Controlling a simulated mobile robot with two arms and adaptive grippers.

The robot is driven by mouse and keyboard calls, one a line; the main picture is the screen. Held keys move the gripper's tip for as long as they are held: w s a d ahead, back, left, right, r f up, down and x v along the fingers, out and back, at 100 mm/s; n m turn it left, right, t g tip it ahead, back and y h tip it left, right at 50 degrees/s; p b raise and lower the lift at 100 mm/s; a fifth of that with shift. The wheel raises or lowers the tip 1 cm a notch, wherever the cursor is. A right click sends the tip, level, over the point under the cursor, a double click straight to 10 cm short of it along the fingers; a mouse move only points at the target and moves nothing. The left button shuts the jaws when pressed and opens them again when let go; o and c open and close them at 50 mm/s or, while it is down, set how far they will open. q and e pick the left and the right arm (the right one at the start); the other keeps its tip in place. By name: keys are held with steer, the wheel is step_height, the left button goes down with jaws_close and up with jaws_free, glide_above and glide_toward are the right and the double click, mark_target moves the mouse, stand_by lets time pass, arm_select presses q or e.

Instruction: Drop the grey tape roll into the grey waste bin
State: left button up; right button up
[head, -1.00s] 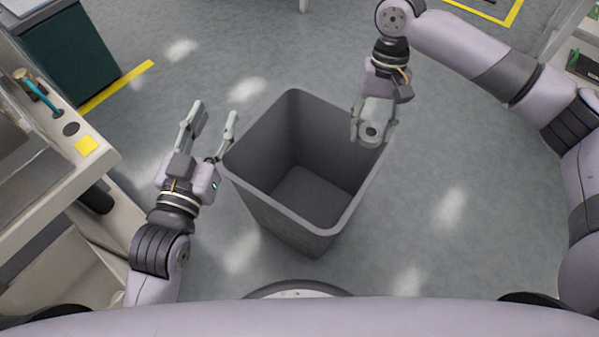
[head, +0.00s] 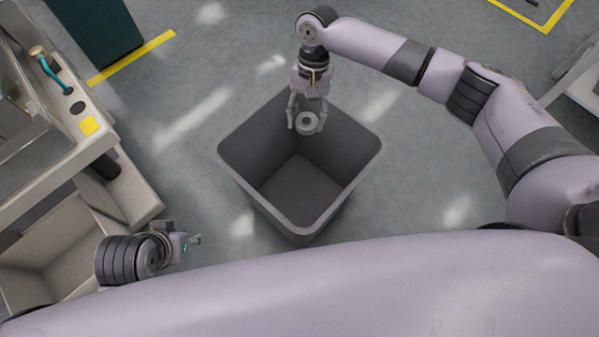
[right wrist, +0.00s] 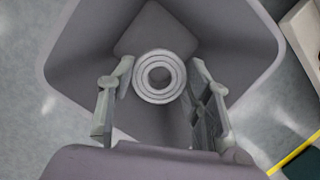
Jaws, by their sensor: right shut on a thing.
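The grey tape roll (head: 306,123) is held between the fingers of my right gripper (head: 307,118), over the far part of the bin's opening. In the right wrist view the roll (right wrist: 160,77) is a ringed disc with a hole, between the two fingertips (right wrist: 160,80). The grey waste bin (head: 250,150) stands upright on the floor, open at the top, and looks empty. Its walls (right wrist: 235,45) surround the roll in the right wrist view. My left gripper (head: 195,241) is low at the left, clear of the bin; its finger opening is not clear.
A dark green cabinet (head: 100,30) is at the far left. The floor around the bin is mostly clear.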

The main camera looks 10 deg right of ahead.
step_height(320, 180, down, 2)
steer(key=b, duration=0.3)
arm_select(q)
steer(key=w+d+r+t+h+b, duration=0.1)
steer(key=w+d+r+t+h, duration=0.15)
steer(key=w+r+t, duration=0.4)
steer(key=w+d+r+t+h+b, duration=0.1)
steer(key=w+d+r+t, duration=0.25)
steer(key=w, duration=0.55)
arm_select(e)
steer(key=shift+f, duration=0.75)
steer(key=shift+f+b, duration=0.55)
steer(key=shift+b, duration=0.65)
steer(key=shift+f+b, duration=0.6)
steer(key=shift+b, duration=0.35)
arm_select(q)
steer(key=s+r+t+h, duration=0.2)
steer(key=r+t, duration=0.4)
steer(key=r, duration=0.3)
steer(key=s+d+r+m+t+h, duration=0.1)
steer(key=s+r+t+h, duration=0.1)
steer(key=r+t, duration=0.4)
step_height(320, 180, up, 3)
steer(key=shift+s+f, duration=0.1)
steer(key=shift+s, duration=0.35)
arm_select(e)
steer(key=o, duration=1)
